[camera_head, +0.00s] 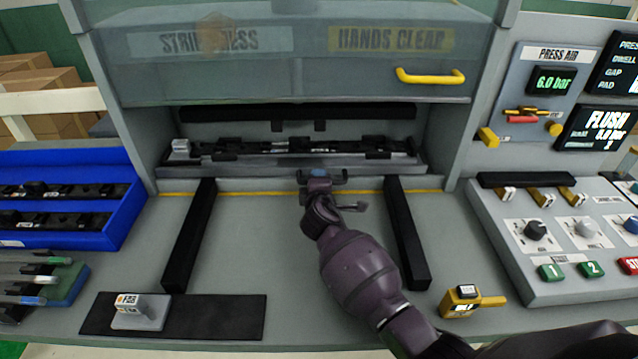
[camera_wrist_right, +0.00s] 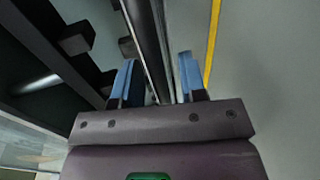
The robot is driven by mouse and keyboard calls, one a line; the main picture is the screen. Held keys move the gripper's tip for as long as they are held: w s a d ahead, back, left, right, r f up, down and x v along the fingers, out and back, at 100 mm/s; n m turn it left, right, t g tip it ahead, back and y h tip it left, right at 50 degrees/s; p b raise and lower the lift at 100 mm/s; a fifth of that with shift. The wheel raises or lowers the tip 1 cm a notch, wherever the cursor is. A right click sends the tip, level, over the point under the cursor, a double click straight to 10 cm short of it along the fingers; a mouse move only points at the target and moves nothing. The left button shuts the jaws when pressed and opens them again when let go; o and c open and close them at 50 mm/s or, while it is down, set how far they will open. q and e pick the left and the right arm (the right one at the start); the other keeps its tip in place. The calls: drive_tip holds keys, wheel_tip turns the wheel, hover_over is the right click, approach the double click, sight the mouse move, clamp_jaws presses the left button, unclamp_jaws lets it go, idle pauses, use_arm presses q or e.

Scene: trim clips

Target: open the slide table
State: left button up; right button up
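The slide table (camera_head: 290,165) sits inside the press opening, a grey plate carrying a black fixture strip with clips. A dark bar handle (camera_head: 338,177) shows at its front edge. My right gripper (camera_head: 318,178) is at this front edge, its arm reaching in from the lower right. In the right wrist view, the blue-padded fingers (camera_wrist_right: 160,80) are spread apart with a dark bar (camera_wrist_right: 150,35) running between them. Gaps show beside the bar, so the fingers do not look closed on it. The gripper partly hides the handle. My left gripper is not in view.
Two black rails (camera_head: 190,235) (camera_head: 405,232) run forward from the opening, with bare bench between. The raised guard (camera_head: 290,55) has a yellow handle. A blue bin (camera_head: 75,190) stands left, a button panel (camera_head: 560,240) right, a black mat (camera_head: 205,318) in front.

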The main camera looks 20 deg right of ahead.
drive_tip(key=c, duration=0.6)
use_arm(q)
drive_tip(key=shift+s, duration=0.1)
use_arm(e)
clamp_jaws()
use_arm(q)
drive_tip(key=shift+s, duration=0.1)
